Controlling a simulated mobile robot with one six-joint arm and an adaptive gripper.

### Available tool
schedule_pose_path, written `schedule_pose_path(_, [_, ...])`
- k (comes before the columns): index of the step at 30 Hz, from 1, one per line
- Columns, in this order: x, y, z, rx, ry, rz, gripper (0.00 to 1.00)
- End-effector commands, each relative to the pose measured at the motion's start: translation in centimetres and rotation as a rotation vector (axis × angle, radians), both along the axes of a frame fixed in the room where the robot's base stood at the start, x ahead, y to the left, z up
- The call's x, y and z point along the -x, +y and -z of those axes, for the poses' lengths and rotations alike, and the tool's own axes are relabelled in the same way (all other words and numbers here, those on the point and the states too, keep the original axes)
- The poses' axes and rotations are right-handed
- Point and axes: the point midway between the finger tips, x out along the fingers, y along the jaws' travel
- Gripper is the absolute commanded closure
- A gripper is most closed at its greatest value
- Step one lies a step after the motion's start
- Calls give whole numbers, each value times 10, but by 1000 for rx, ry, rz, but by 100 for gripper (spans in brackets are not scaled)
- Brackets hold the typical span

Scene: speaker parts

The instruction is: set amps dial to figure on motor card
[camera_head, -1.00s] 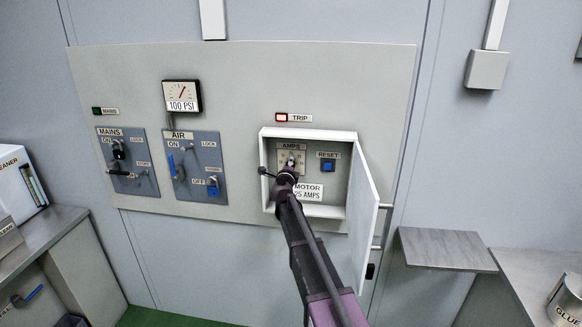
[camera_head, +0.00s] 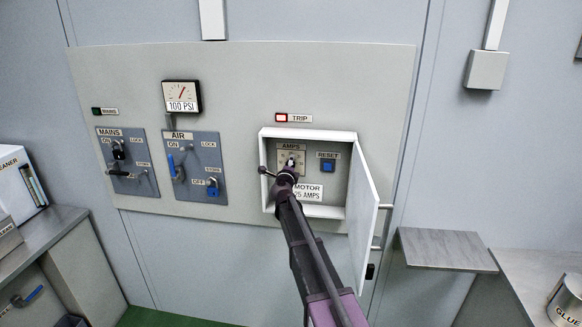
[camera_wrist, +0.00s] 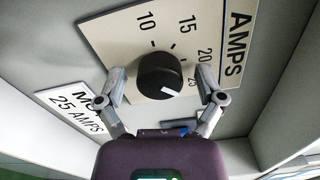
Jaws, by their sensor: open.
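The amps dial is a black round knob (camera_wrist: 160,72) on a cream plate (camera_wrist: 110,40) marked 10, 15, 20 and 25, seen in the wrist view. A white mark on the knob faces the lower right, near the 25 side; its exact reading is hard to tell. My gripper (camera_wrist: 161,86) is open, with one finger on each side of the knob and gaps visible. In the head view my gripper (camera_head: 286,172) is in front of the dial plate (camera_head: 291,150) and partly hides it. The motor card (camera_head: 318,192) below reads 25 AMPS.
The dial is inside a shallow white box (camera_head: 265,148) with its door (camera_head: 364,205) open at right. A blue reset button (camera_head: 328,166) sits right of the dial. A red trip lamp (camera_head: 281,117) is lit above. Mains and air panels are at left.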

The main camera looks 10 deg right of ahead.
Motion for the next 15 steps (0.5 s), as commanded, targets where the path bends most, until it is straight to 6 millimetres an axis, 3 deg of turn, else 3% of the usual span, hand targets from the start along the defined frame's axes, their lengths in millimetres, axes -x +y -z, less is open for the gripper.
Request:
schedule_pose_path(8, [8,2,0,0,0,0,13])
schedule_pose_path(15, [35,10,0,0,0,-1,13])
